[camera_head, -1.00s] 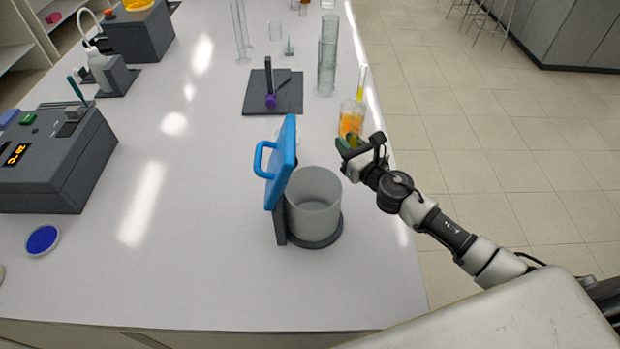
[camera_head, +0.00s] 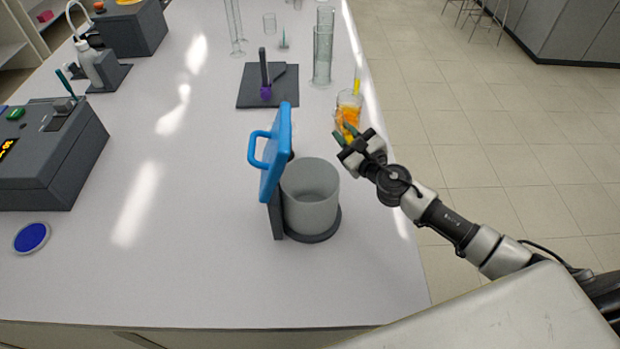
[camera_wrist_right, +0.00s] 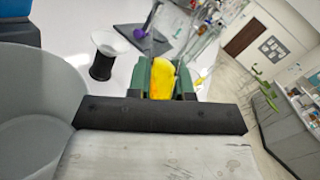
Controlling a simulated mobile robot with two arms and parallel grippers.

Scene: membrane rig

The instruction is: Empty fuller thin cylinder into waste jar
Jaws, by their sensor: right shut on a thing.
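The waste jar (camera_head: 311,203) is a wide grey translucent pot on a dark base, with its blue lid (camera_head: 277,150) swung up on its left side. No contents can be made out in it. Its wall also fills the left of the right wrist view (camera_wrist_right: 35,120). My right gripper (camera_head: 350,141) is just beyond and right of the jar, shut on a clear thin cylinder with yellow liquid (camera_wrist_right: 162,79). In the wrist view the liquid shows between the green fingers. In the head view the cylinder is hard to separate from the orange behind it. My left gripper is out of view.
A glass with orange liquid (camera_head: 346,110) stands close behind my right gripper, near the bench's right edge. Clear tall cylinders (camera_head: 322,55) stand farther back.

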